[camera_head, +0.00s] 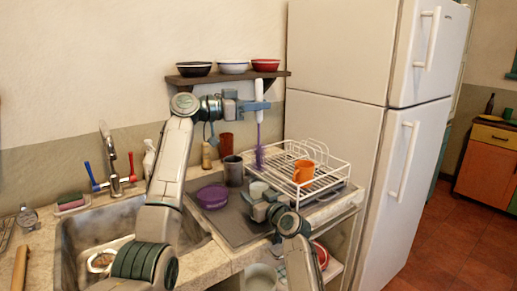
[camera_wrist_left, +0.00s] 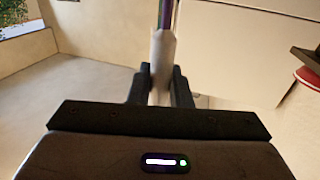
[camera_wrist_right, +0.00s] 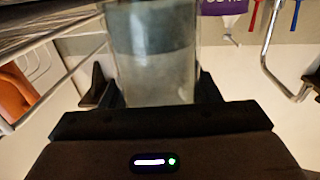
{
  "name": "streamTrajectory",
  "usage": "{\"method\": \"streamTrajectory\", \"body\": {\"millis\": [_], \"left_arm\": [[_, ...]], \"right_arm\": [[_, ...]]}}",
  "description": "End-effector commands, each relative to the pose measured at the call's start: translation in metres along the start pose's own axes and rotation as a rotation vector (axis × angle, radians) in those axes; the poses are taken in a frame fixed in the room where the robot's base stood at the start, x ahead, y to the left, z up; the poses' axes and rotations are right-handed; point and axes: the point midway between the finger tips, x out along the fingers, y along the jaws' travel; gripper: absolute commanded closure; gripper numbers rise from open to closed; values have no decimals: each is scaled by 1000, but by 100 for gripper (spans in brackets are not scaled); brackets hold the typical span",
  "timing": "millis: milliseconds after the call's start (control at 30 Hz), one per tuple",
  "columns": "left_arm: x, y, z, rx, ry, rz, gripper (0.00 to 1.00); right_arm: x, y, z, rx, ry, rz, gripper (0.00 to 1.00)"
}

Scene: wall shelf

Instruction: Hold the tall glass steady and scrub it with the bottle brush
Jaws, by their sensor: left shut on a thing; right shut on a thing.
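My left gripper (camera_head: 258,106) is shut on the white handle of the bottle brush (camera_head: 259,140), whose purple bristles point down. In the left wrist view the pale handle (camera_wrist_left: 162,55) stands between the fingers. My right gripper (camera_head: 256,200) is low over the drainboard and shut on the tall glass. The right wrist view shows the clear, greyish glass (camera_wrist_right: 155,55) between its fingers. In the head view only the glass's pale upper part (camera_head: 258,188) shows; the gripper hides the rest. The brush tip appears just above the glass, apart from it.
A white wire dish rack (camera_head: 335,180) with an orange mug (camera_head: 303,171) stands at the right. A grey cup (camera_head: 233,172) and a purple bowl (camera_head: 212,196) are left of the glass. The sink (camera_head: 75,240) is at left. A wall shelf (camera_head: 220,79) with several bowls hangs above.

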Motion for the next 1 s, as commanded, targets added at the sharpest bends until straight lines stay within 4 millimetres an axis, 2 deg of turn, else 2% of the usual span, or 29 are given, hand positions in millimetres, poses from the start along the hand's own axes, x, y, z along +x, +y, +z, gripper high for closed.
{"method": "streamTrajectory", "body": {"millis": [433, 467, 567, 867, 1000], "left_arm": [[0, 0, 0, 0, 0, 0, 100], [0, 0, 0, 0, 0, 0, 100], [0, 0, 0, 0, 0, 0, 100], [0, 0, 0, 0, 0, 0, 100], [0, 0, 0, 0, 0, 0, 100]], "right_arm": [[0, 0, 0, 0, 0, 0, 75], [0, 0, 0, 0, 0, 0, 38], [0, 0, 0, 0, 0, 0, 18], [-1, 0, 0, 0, 0, 0, 18], [-10, 0, 1, 1, 1, 1, 18]]}}
